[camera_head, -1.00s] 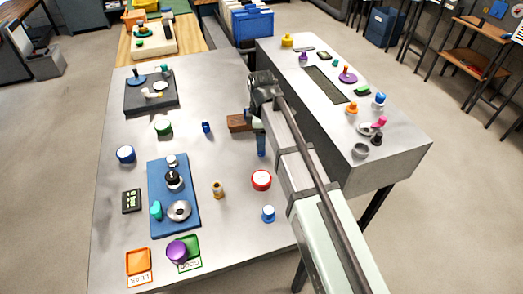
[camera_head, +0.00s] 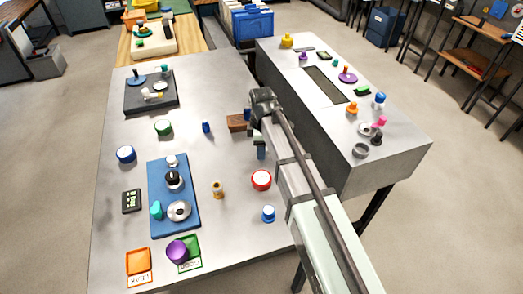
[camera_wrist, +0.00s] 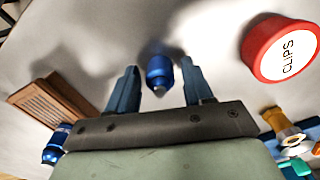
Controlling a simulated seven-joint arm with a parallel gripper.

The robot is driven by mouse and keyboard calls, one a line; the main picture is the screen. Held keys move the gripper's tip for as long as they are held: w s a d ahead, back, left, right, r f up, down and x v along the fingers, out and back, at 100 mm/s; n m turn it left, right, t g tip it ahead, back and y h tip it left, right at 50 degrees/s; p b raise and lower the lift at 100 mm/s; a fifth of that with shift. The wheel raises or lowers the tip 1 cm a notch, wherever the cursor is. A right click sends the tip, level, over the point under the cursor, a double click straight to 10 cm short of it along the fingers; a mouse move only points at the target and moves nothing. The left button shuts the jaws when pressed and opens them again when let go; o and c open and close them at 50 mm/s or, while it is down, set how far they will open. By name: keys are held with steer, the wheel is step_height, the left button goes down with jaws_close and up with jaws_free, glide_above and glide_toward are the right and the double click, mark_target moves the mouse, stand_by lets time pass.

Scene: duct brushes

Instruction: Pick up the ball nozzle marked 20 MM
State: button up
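A small blue fitting with a silver tip (camera_wrist: 158,72) lies between my fingers in the wrist view. I cannot read any size mark on it, and my arm seems to hide it in the head view. My gripper (camera_wrist: 158,64) is open, with one blue-grey finger on each side of the fitting and visible gaps to both. In the head view my gripper (camera_head: 259,151) hangs over the right part of the table. A second blue fitting (camera_head: 206,127) stands left of the wooden block; it also shows in the wrist view (camera_wrist: 54,147). A brass-coloured fitting (camera_head: 217,189) stands nearer the front.
A wooden block (camera_head: 238,123) and a red-rimmed lid marked CLIPS (camera_head: 261,180) flank my gripper; the lid also shows in the wrist view (camera_wrist: 281,50). A blue mat (camera_head: 189,222) with parts lies left. A raised grey counter (camera_head: 390,157) stands right.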

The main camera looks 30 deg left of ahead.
jaws_close()
stand_by(0.3)
